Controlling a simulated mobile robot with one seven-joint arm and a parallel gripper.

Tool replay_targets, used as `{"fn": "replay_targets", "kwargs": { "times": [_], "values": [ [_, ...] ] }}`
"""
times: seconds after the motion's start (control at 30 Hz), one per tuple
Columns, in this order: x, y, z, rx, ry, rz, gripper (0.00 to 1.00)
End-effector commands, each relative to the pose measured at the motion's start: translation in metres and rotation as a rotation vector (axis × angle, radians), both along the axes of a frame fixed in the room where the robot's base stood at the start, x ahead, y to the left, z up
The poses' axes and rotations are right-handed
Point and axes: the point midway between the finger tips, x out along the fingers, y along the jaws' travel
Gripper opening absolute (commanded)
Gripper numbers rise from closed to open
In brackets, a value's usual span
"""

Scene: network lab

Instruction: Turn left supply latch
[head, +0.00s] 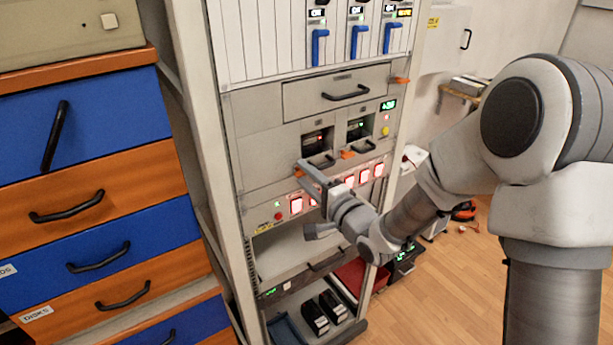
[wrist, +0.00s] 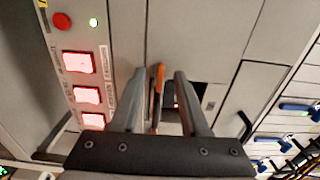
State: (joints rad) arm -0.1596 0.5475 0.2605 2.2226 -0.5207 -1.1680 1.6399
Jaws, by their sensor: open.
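The left supply (head: 318,138) sits in a bay of the rack, with a dark front and a black handle at its lower edge. Its orange latch (head: 298,171) is at the bay's lower left. My gripper (head: 306,167) is open at the panel in front of this latch and partly covers the area. In the wrist view, the orange latch (wrist: 158,79) stands between the two fingertips of my gripper (wrist: 159,74), with a gap visible on each side. Whether a finger touches it, I cannot tell.
The right supply (head: 360,128) has its own orange latch (head: 347,155). A row of lit red-and-white switches (head: 350,181) runs below the bays. A closed drawer (head: 335,93) is above, and blue-handled modules (head: 357,40) are higher. A blue and orange cabinet (head: 90,190) stands at left.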

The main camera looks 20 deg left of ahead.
Motion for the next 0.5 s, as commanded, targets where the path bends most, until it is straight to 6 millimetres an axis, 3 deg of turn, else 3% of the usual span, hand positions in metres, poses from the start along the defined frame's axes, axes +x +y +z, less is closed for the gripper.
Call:
{"fn": "replay_targets", "kwargs": {
  "times": [0.03,0.3,0.5],
  "values": [
    [-0.0001,-0.0001,0.0,0.0,0.0,0.0,0.45],
    [-0.0002,-0.0002,0.0,0.0,0.0,0.0,0.0],
    [-0.0003,-0.0002,0.0,0.0,0.0,0.0,0.0]
  ]
}}
